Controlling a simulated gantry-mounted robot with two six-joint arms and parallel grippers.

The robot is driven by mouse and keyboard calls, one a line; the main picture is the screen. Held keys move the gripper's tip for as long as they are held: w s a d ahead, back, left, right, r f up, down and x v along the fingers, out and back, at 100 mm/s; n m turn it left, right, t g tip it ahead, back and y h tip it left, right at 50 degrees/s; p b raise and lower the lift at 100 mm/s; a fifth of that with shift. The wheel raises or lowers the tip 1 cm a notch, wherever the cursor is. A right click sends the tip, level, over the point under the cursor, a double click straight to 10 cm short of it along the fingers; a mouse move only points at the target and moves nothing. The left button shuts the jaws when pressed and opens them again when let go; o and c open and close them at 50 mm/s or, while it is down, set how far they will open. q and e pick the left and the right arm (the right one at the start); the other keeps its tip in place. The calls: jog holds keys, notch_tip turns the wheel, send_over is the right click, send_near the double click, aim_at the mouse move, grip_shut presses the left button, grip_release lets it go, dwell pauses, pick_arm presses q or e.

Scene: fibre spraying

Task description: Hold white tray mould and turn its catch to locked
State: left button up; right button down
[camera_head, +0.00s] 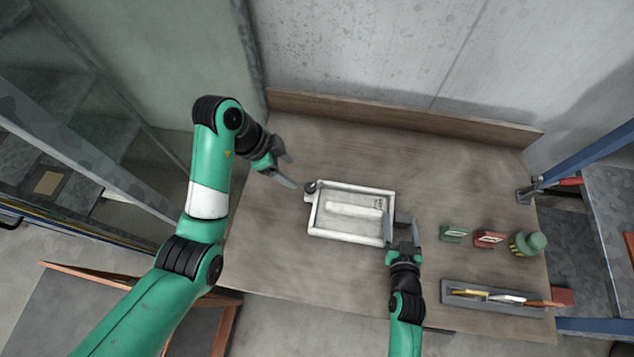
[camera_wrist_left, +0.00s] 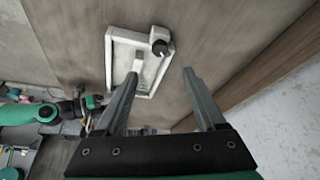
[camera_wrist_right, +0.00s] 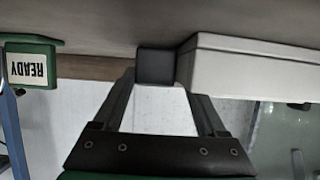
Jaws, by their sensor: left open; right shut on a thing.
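The white tray mould (camera_head: 351,212) lies flat on the wooden bench, a pale bar inside it. Its catch, a dark round knob (camera_head: 311,187), sits at the upper left corner; it also shows in the left wrist view (camera_wrist_left: 159,48). I cannot tell the catch's setting. My right gripper (camera_head: 402,222) is shut on the mould's dark side grip, a block (camera_wrist_right: 155,65) at the mould's right edge. My left gripper (camera_head: 291,173) is open and empty, to the upper left of the knob and apart from it.
A green READY block (camera_head: 453,233), a red block (camera_head: 489,239) and a green-topped jar (camera_head: 528,243) stand right of the mould. A grey tool tray (camera_head: 500,299) lies in front of them. A wooden board (camera_head: 400,117) edges the bench's back; the bench behind the mould is clear.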

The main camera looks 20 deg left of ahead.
aim_at(310, 187)
pick_arm(q)
jog(key=x, duration=1.2)
jog(key=shift+a, duration=0.15)
grip_shut()
